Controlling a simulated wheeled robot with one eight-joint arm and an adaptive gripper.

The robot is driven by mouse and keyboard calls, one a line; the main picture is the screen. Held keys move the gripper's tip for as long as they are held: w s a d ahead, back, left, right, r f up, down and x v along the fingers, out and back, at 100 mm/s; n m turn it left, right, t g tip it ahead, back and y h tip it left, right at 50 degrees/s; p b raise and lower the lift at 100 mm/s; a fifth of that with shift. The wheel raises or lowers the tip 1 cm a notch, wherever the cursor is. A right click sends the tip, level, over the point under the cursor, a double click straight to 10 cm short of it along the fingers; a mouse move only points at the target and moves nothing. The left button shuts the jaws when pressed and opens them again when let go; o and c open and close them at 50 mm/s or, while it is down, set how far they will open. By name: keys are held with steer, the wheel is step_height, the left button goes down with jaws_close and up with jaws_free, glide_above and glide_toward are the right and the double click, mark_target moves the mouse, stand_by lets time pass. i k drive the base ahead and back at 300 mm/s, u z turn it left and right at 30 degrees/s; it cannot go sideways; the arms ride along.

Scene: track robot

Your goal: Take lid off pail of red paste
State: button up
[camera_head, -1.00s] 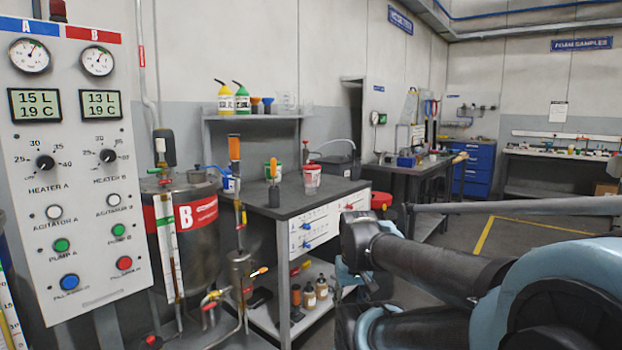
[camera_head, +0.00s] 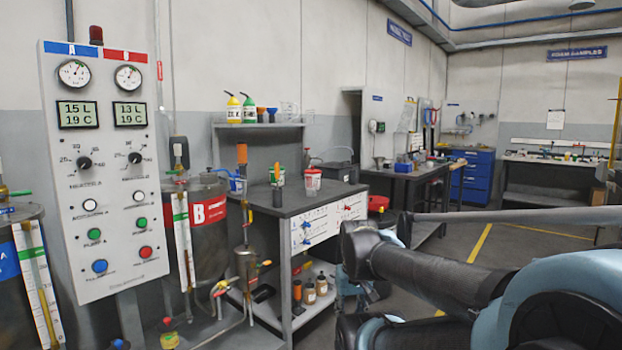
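A small whitish container with red on it (camera_head: 313,183) stands upright on the dark top of the workbench (camera_head: 283,205), near its right end. It may be the pail of red paste. My arm reaches in from the lower right, in front of and well apart from this container. My gripper is not visible.
A grey control panel (camera_head: 105,170) and a steel tank marked B (camera_head: 207,228) stand at left. Open floor (camera_head: 525,245) lies behind my arm at right.

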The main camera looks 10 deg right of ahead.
mark_target(307, 172)
steer(key=z, duration=1)
steer(key=i, duration=2.3)
steer(key=u, duration=0.85)
steer(key=i, duration=0.55)
steer(key=u, duration=0.45)
